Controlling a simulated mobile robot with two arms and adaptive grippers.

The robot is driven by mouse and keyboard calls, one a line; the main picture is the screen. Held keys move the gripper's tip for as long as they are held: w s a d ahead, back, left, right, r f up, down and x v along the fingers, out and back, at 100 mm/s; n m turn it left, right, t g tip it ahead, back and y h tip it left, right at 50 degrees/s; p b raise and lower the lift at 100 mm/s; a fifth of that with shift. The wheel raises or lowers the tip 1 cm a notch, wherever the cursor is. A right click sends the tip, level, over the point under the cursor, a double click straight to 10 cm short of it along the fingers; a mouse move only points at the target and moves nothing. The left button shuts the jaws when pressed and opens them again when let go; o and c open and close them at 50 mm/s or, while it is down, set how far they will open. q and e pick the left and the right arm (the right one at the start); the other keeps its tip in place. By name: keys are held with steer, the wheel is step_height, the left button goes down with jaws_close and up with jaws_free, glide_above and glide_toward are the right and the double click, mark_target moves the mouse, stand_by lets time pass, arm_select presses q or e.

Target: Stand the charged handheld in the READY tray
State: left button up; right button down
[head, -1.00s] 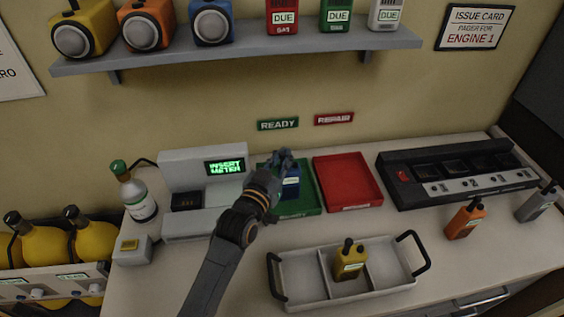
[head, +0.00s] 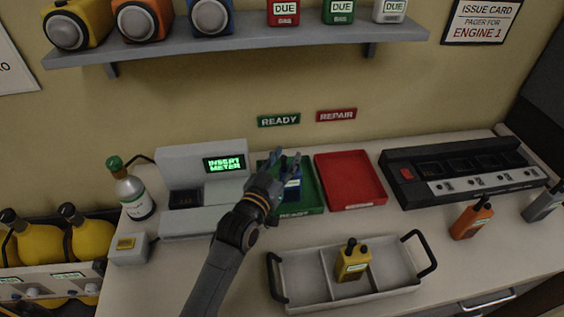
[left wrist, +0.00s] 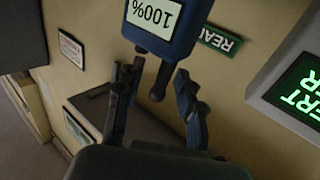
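The blue handheld (head: 293,189) stands upright in the green READY tray (head: 313,209) in the head view. In the left wrist view the blue handheld (left wrist: 165,35) appears upside down, and its screen reads 100%. My left gripper (head: 283,160) is at the handheld's top. Its fingers are spread apart with a clear gap in the left wrist view (left wrist: 155,82), and the handheld's antenna shows between or just beyond them. I cannot tell whether a finger touches it. My right gripper is in neither view.
A red REPAIR tray (head: 350,181) lies right of the green one. A grey meter station (head: 200,158) stands left, a black charger bank (head: 465,172) right. A grey carrier (head: 305,283) holds a yellow handheld (head: 352,262). An orange handheld (head: 472,218) stands right.

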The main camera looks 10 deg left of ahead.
arm_select(q)
steer(key=s+a+b, duration=0.2)
steer(key=s, duration=0.9)
steer(key=shift+s+a+r, duration=0.2)
steer(key=shift+s, duration=0.2)
